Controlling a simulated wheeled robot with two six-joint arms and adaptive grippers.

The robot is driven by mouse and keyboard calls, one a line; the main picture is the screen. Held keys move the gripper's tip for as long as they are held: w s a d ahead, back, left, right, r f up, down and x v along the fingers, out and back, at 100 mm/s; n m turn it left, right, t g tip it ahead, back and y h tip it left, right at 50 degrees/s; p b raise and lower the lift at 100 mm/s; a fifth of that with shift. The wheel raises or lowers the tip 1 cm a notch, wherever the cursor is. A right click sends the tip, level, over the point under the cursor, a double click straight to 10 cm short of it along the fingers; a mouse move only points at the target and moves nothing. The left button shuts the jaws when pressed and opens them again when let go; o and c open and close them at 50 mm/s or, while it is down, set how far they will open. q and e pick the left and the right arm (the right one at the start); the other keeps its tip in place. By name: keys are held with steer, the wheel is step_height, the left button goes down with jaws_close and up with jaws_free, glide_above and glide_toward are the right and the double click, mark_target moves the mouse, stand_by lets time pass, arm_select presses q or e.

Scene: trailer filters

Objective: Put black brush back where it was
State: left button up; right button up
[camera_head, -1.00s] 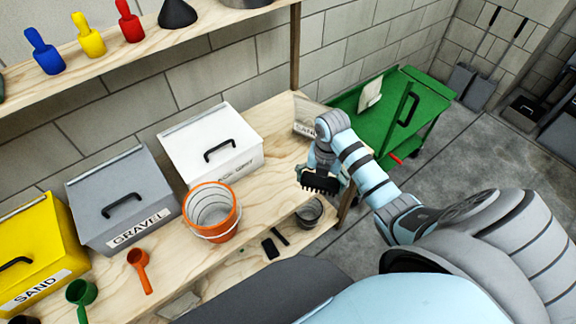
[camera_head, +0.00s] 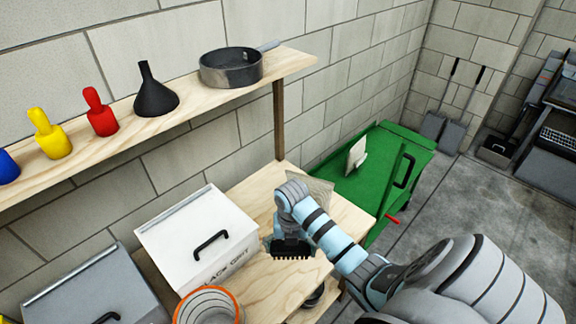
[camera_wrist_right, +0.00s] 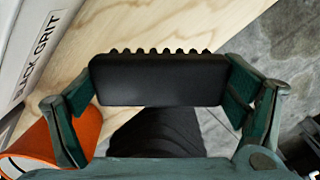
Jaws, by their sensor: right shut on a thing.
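The black brush (camera_head: 292,250) is held in my right gripper (camera_head: 284,238), above the right end of the wooden bench. Its bristles point downward in the head view. In the right wrist view the brush (camera_wrist_right: 160,80) lies across between the two green fingers of the gripper (camera_wrist_right: 160,84), with a finger at each end and a row of bristle tufts along its far edge. My left gripper is not in view.
A white bin labelled black grit (camera_head: 180,230) and a grey bin (camera_head: 80,295) stand on the bench (camera_head: 240,296), with an orange bucket (camera_head: 210,292) in front. The shelf (camera_head: 205,105) above carries a funnel (camera_head: 154,95), a pan (camera_head: 230,68) and coloured scoops. A green cart (camera_head: 360,185) stands right.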

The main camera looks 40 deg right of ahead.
steer(key=b, duration=0.1)
glide_above(290, 272)
steer(key=f, duration=0.6)
steer(key=shift+s, duration=0.3)
steer(key=f, duration=0.2)
steer(key=f+b, duration=0.1)
steer(key=f, duration=0.2)
steer(key=shift+w+f+b, duration=0.3)
steer(key=shift+w+b, duration=0.05)
steer(key=shift+w, duration=0.05)
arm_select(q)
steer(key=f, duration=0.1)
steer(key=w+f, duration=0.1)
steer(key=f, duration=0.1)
arm_select(e)
steer(key=shift+s+r, duration=0.15)
steer(key=o, duration=1.1)
steer(key=shift+f, duration=0.2)
steer(key=shift+c, duration=0.2)
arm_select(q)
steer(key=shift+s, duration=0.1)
